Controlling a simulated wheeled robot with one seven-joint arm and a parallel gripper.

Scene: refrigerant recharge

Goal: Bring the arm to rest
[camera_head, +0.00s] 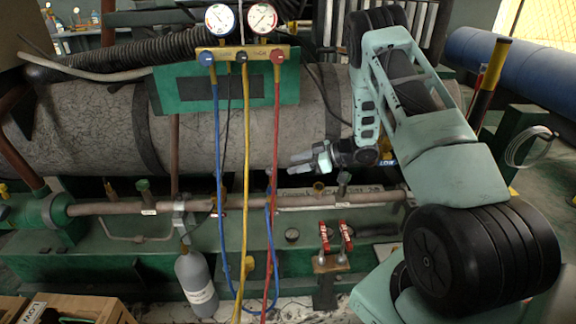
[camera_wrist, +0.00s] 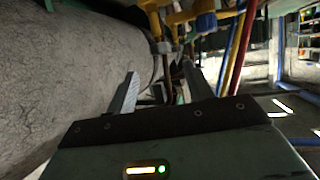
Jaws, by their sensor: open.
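My arm reaches in from the right in the head view, bent at the elbow. My gripper (camera_head: 302,163) points left, in front of the large grey insulated cylinder (camera_head: 300,105) and above the horizontal copper pipe (camera_head: 290,200). In the wrist view, my gripper (camera_wrist: 158,95) has its two fingers wide apart, with nothing held between them. The grey cylinder fills the left of the wrist view (camera_wrist: 65,75). I cannot tell the exact gap between the fingers and the cylinder or pipe.
Left of my gripper hang a blue hose (camera_head: 217,140), a yellow hose (camera_head: 245,140) and a red hose (camera_head: 276,130) from the gauge manifold (camera_head: 243,55). Red-handled valves (camera_head: 346,236) stand below it. A grey bottle (camera_head: 195,280) stands lower left. A yellow-black post (camera_head: 490,80) rises at right.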

